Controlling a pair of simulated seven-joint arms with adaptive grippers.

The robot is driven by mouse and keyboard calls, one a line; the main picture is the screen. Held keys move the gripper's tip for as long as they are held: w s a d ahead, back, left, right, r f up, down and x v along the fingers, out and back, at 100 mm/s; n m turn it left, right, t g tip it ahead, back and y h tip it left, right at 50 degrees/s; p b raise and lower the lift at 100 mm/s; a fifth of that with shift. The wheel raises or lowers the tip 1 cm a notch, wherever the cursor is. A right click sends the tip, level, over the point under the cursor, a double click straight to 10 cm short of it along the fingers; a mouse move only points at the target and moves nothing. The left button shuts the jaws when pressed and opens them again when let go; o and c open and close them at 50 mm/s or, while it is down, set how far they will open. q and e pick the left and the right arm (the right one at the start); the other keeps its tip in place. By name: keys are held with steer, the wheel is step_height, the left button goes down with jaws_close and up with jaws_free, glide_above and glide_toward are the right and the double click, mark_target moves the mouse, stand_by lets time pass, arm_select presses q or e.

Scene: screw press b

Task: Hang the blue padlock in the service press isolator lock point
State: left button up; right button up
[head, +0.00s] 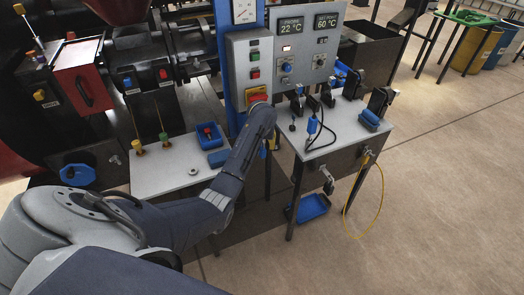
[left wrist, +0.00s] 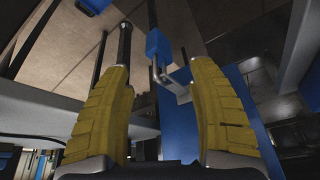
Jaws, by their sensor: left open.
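I cannot tell for certain whether the shackle passes through the bracket. The red isolator switch (head: 258,98) on the grey control box (head: 240,48) is just above my arm. My right gripper is not in view.
A white side table (head: 180,178) holds a blue tray (head: 209,136) and small parts. A right-hand bench (head: 345,135) carries dark clamps and a blue-handled cabled tool (head: 312,124). A blue bin (head: 312,207) sits below it.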

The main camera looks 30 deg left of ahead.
mark_target(262, 148)
arm_select(q)
steer(key=x, duration=0.9)
steer(key=shift+s, duration=0.1)
jaws_close()
stand_by(0.9)
